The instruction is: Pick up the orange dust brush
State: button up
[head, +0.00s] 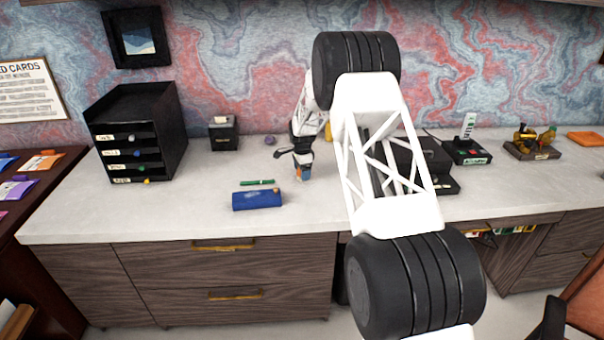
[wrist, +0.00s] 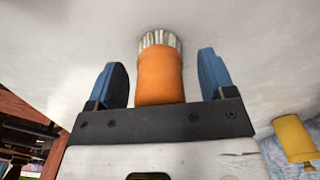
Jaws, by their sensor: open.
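The orange dust brush (wrist: 160,78) shows in the wrist view between the two blue fingers of my gripper (wrist: 163,80), with pale bristles at its far end. A gap shows on each side of it, so the fingers are open and apart from it. In the head view my gripper (head: 303,172) is low over the desk, right of the blue case. A small bit of orange shows at the fingers there; most of the brush is hidden by the gripper.
A blue case (head: 257,200) and a green pen (head: 257,182) lie left of my gripper. A black drawer unit (head: 137,130) stands at the left and a small black box (head: 222,133) at the back. Black boxes stand right, partly behind my arm. The desk's front left is clear.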

dwell(0.5)
jog(key=c, duration=1.1)
jog(key=shift+r, duration=1.7)
jog(key=s, duration=0.5)
jog(key=s+d+r, duration=0.1)
jog(key=s, duration=1)
jog(key=shift+d+r, duration=0.15)
jog(key=shift+r, duration=0.15)
